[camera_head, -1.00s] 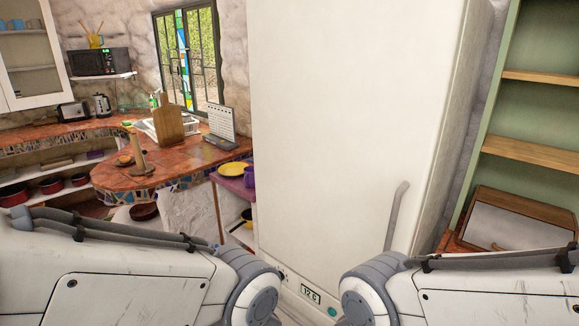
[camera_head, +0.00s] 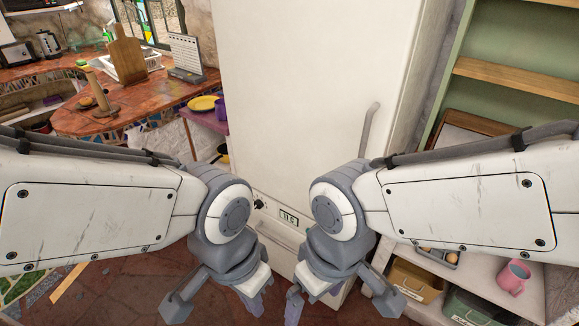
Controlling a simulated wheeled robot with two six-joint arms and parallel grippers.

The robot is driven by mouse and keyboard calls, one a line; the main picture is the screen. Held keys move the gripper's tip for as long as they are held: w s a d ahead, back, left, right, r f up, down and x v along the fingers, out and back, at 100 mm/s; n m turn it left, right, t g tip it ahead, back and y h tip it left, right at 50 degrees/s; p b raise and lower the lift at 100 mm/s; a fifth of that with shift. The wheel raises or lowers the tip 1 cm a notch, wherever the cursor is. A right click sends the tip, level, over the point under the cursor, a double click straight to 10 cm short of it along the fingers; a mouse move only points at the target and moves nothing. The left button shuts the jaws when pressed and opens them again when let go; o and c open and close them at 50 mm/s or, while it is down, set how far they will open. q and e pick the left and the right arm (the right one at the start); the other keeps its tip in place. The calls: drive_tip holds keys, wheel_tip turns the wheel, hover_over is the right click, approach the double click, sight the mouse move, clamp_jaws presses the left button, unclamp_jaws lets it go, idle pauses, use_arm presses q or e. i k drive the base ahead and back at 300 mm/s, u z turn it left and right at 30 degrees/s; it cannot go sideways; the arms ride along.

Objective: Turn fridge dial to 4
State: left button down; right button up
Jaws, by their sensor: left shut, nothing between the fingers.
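The tall white fridge (camera_head: 290,100) stands straight ahead, with a grey handle (camera_head: 369,130) on the right of its door. Below the door is a panel with a small dark dial (camera_head: 260,204) and a display (camera_head: 288,217). The display's digits and the dial's setting are too small to read surely. My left gripper (camera_head: 255,300) is low in front of the fridge, shut and empty, below the dial and apart from it. My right gripper (camera_head: 294,304) hangs low to its right; its jaws do not show clearly. My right arm hides part of the panel's right side.
A mosaic counter (camera_head: 130,108) with a cutting board (camera_head: 128,55) and a calendar (camera_head: 186,55) is at left. A yellow plate (camera_head: 203,103) lies beside the fridge. At right are green shelving (camera_head: 505,35), a pink mug (camera_head: 514,276) and bins (camera_head: 416,281). Red floor shows below.

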sight(258, 204)
drive_tip(key=u, duration=0.15)
drive_tip(key=k, duration=0.6)
drive_tip(key=u, duration=0.7)
drive_tip(key=i, duration=1.25)
drive_tip(key=z, duration=0.35)
